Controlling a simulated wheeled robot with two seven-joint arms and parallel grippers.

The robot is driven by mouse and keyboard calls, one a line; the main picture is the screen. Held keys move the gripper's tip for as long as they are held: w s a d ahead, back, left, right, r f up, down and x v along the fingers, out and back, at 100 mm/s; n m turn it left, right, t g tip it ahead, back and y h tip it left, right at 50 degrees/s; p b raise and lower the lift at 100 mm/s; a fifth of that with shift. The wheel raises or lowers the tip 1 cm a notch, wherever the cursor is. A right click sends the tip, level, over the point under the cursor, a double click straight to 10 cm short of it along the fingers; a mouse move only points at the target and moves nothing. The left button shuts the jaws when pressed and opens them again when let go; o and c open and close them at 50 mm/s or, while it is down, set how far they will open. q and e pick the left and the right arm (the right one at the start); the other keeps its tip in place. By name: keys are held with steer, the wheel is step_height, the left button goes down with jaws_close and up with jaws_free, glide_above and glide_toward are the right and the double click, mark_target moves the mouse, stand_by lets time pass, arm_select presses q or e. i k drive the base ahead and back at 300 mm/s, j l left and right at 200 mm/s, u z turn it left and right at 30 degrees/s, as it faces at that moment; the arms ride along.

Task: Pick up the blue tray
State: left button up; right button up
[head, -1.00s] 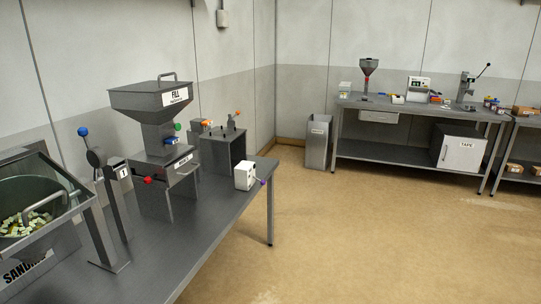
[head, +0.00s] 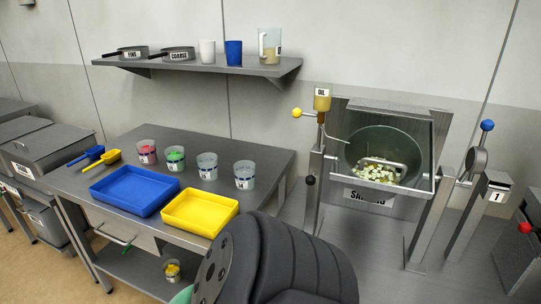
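The blue tray (head: 134,190) lies flat and looks empty on the grey metal table, left of a yellow tray (head: 200,212). Its far side is close to a row of small cups. Neither gripper's fingers show in the head view. A dark, ribbed arm part of mine rises at the bottom centre, right of the yellow tray and apart from the blue tray.
Cups (head: 147,152) and blue and yellow scoops (head: 97,157) stand or lie behind the trays. A shelf (head: 200,66) with pans and cups hangs above. A drum machine (head: 385,155) stands at right. The table's front edge is close to the trays.

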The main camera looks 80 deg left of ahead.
mark_target(139, 192)
steer(key=u, duration=2.1)
